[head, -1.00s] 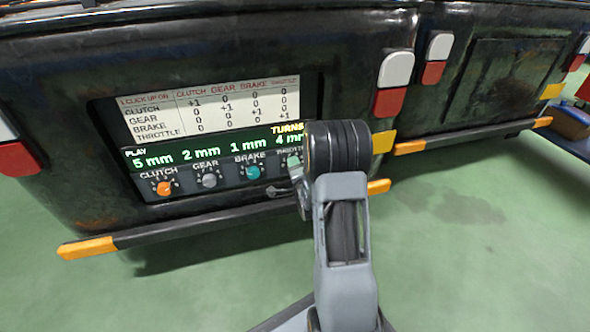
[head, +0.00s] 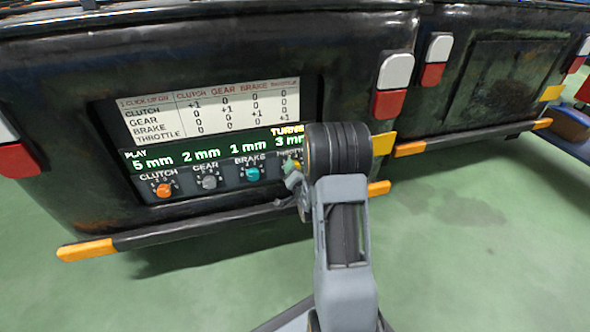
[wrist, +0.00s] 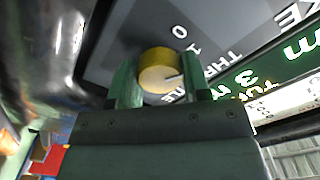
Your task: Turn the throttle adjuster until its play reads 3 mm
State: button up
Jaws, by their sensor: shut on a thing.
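The throttle adjuster is a yellow round knob (wrist: 160,70) with a pale face and a dark pointer line in the wrist view. My gripper (wrist: 160,90) has its two green fingers on either side of the knob, shut on it. In the head view the gripper (head: 293,178) is at the right end of the panel, partly behind my arm. The green play display (head: 215,150) reads 5 mm, 2 mm, 1 mm and, for the throttle, 3 mm; its right end is hidden by my arm. The wrist view also shows a 3 on the display (wrist: 262,80).
The orange clutch knob (head: 164,190), grey gear knob (head: 209,182) and teal brake knob (head: 253,174) are left of my gripper. A white click table (head: 215,108) is above the display. A black bar (head: 190,229) with orange ends runs below the panel.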

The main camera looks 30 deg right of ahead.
dwell(0.4)
jog(key=o, duration=0.9)
jog(key=shift+s, duration=0.1)
jog(key=shift+p+v, duration=4.85)
jog(key=shift+v, duration=1.95)
